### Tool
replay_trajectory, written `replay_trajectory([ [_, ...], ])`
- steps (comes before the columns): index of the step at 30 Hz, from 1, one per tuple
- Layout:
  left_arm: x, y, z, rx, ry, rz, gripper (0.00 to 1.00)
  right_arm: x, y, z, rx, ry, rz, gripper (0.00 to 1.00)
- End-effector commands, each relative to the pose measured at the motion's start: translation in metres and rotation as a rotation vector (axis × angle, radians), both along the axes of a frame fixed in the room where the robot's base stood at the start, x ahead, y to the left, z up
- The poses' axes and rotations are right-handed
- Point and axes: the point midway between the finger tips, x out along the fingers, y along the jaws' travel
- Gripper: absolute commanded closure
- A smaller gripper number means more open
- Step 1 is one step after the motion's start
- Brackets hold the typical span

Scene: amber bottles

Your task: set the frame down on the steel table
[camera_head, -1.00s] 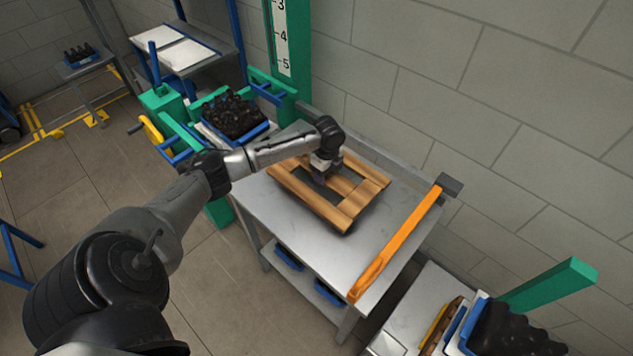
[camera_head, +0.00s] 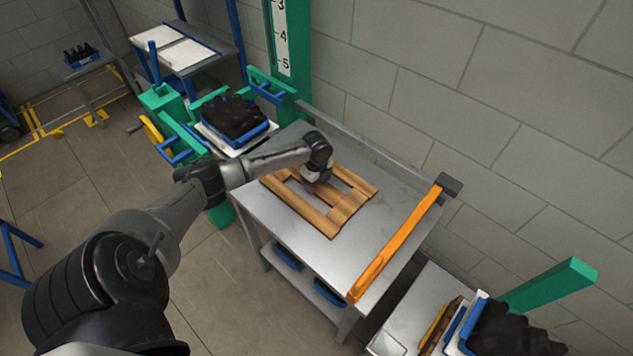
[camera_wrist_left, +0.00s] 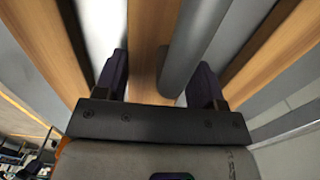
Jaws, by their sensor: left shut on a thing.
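The wooden frame (camera_head: 347,207), made of light brown slats with open gaps, lies level at the steel table's top (camera_head: 385,228). It looks to be on the surface, with little shadow under it. My left gripper (camera_head: 309,186) comes down on it from above, shut on one of its slats. In the left wrist view, the frame's slat (camera_wrist_left: 150,40) runs between the two dark fingers of my left gripper (camera_wrist_left: 158,80). A grey rounded shape also shows between the fingers; I cannot tell what it is. My right gripper is not in view.
An orange bar (camera_head: 398,243) runs along the table's right edge, and a grey rail along the wall side. A blue tray of dark bottles (camera_head: 235,118) stands close behind left. More dark bottles (camera_head: 515,330) are at lower right. Bare tabletop lies between frame and orange bar.

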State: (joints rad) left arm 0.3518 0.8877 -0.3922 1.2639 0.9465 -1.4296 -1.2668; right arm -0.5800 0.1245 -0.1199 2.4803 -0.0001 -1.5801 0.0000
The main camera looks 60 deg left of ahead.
Motion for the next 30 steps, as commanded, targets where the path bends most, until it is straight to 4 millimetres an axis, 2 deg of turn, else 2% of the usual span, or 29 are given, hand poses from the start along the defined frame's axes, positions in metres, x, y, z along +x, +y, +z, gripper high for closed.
replay_trajectory([
  [5,0.001,0.000,-0.001,-0.001,-0.001,0.001,0.75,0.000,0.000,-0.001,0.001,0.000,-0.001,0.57],
  [6,0.000,0.000,-0.002,0.000,0.000,0.000,0.35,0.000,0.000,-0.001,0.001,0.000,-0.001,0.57],
  [13,0.000,0.000,-0.001,0.000,0.000,0.000,0.13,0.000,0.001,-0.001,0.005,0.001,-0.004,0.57],
  [23,0.000,0.000,0.003,0.000,-0.001,0.000,0.11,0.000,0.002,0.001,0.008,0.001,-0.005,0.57],
  [26,0.001,0.000,0.014,-0.001,-0.001,0.000,0.11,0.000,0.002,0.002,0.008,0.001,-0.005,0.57],
  [30,0.001,0.001,0.039,0.001,-0.003,-0.001,0.11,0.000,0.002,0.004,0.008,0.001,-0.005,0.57],
])
